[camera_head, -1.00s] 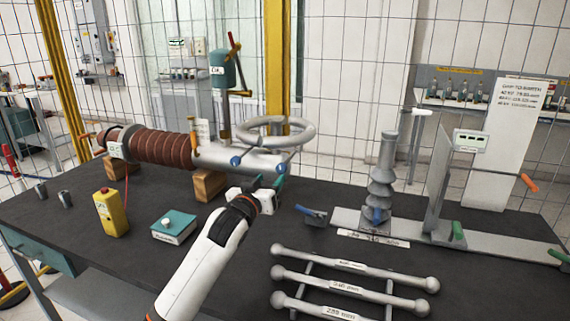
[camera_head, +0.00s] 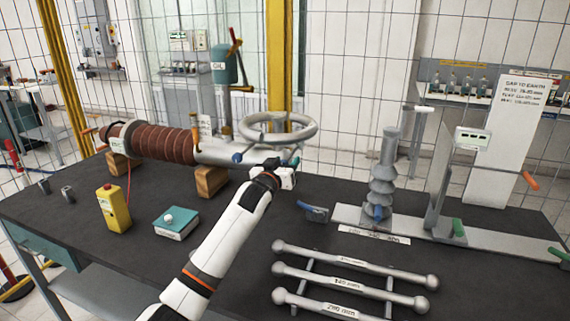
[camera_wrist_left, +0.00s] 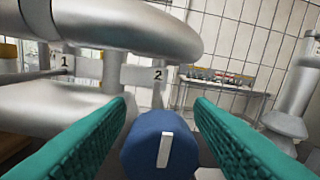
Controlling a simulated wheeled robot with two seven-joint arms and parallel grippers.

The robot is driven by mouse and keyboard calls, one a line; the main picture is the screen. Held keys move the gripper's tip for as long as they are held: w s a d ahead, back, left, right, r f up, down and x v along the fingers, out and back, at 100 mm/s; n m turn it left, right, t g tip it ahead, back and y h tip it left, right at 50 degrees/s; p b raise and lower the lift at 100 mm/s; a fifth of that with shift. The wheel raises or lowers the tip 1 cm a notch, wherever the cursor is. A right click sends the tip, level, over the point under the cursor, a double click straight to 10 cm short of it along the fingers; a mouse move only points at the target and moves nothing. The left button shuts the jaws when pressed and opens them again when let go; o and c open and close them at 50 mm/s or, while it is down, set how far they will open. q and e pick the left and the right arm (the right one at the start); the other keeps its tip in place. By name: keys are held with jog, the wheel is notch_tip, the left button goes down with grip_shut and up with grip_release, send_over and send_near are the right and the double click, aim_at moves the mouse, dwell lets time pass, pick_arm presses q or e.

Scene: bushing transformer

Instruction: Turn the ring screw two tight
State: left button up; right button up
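Ring screw two is a blue knob with a white mark (camera_wrist_left: 165,148), by the label "2" (camera_wrist_left: 158,75) in the left wrist view. My left gripper (camera_wrist_left: 163,105) has its two teal fingers on either side of the knob, open, with narrow gaps seeming to show at its sides. In the head view my left gripper (camera_head: 283,163) is under the right part of the grey ring (camera_head: 278,130) and hides screw two. Another blue screw (camera_head: 237,157) shows left of it on the grey metal body (camera_head: 215,150). My right gripper is not in view.
A brown ribbed bushing (camera_head: 160,142) extends left from the metal body on wooden blocks (camera_head: 211,181). A yellow button box (camera_head: 114,208) and a teal box (camera_head: 175,223) stand left of my arm. Grey rods (camera_head: 350,283) and a ribbed post (camera_head: 382,175) are to the right.

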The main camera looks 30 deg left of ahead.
pick_arm(q)
jog(key=c, duration=1)
jog(key=shift+o, duration=0.2)
